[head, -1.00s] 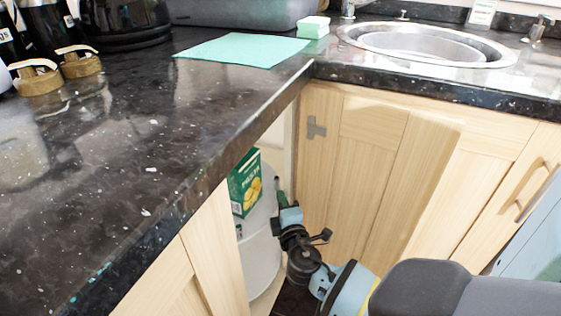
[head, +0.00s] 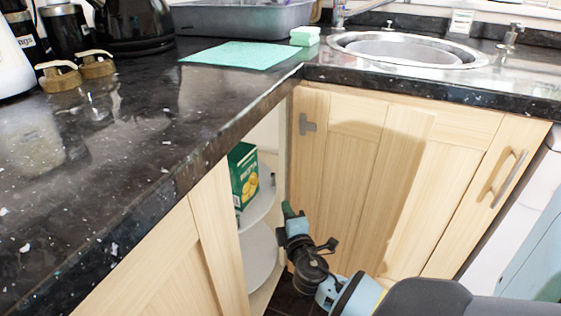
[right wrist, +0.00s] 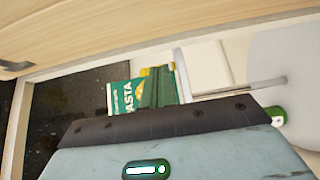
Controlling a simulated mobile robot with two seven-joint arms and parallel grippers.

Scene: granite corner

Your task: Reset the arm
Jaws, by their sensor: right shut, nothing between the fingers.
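My right gripper (head: 288,210) is in front of the open corner cupboard under the worktop, its fingers shut and empty. Its arm comes in from the lower right. In the right wrist view the gripper's blue-grey body fills the lower middle and hides much of what lies beyond. A green pasta box (head: 243,177) stands on a round white shelf inside the cupboard, left of the gripper and apart from it. The pasta box also shows in the right wrist view (right wrist: 120,97), partly covered. My left gripper is in neither view.
The dark granite worktop (head: 130,180) edge runs close to my right arm's left. Wooden cupboard doors (head: 355,190) stand right behind the gripper. A lower round shelf (head: 258,258) is beside it. A sink (head: 405,50), a green mat (head: 245,56) and jars are on top.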

